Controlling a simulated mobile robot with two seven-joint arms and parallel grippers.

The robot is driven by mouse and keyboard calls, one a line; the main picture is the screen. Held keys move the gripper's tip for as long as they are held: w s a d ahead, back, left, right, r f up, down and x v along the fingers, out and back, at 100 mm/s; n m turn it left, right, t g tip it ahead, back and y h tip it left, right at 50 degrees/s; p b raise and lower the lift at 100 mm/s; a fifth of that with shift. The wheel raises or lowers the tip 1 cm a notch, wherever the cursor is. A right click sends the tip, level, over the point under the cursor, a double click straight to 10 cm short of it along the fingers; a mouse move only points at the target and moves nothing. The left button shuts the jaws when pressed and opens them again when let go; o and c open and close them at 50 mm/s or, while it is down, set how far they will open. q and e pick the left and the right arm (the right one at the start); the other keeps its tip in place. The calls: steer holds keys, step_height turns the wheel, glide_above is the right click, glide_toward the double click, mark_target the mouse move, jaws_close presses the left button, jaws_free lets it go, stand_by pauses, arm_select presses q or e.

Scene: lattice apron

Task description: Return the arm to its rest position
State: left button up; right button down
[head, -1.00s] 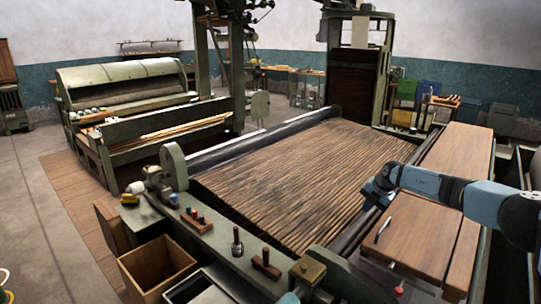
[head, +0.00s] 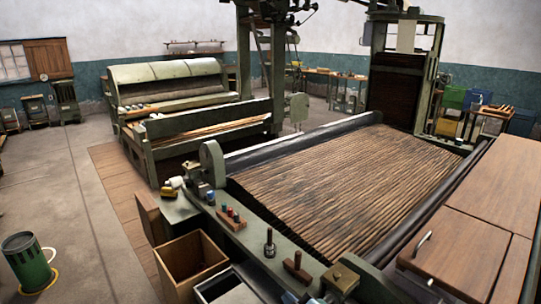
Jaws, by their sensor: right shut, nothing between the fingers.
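Neither of my grippers shows in the head view, and no arm link can be made out. The lattice apron (head: 345,185) lies in the middle, a wide bed of brown wooden slats in a green frame. A short pale handle (head: 423,243) lies on that cover.
A control ledge with small knobs (head: 230,214) runs along the apron's near left. An open wooden box (head: 190,262) stands below it. A green bin (head: 28,262) stands on the floor at left. Another machine (head: 165,85) stands behind. The floor at left is mostly clear.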

steer(key=s+d+m+g+h, duration=0.2)
steer(key=s+d+m+g, duration=0.15)
steer(key=s+d, duration=0.55)
steer(key=s+d+m+g+h, duration=0.3)
steer(key=s+d+g, duration=0.15)
steer(key=s, duration=0.95)
steer(key=s+d+m+g+h, duration=0.2)
steer(key=s+d+m+g, duration=0.15)
steer(key=s+d, duration=0.6)
steer(key=w+a+f+t+y, duration=0.1)
steer(key=w+a+f+t, duration=0.1)
steer(key=a+f+t, duration=0.2)
steer(key=w+a+f+t+y, duration=0.2)
steer(key=a+f+t, duration=0.2)
steer(key=f, duration=0.5)
steer(key=shift+w+a+n+p, duration=0.2)
steer(key=shift+w+n+p, duration=0.05)
steer(key=shift+n+p, duration=0.1)
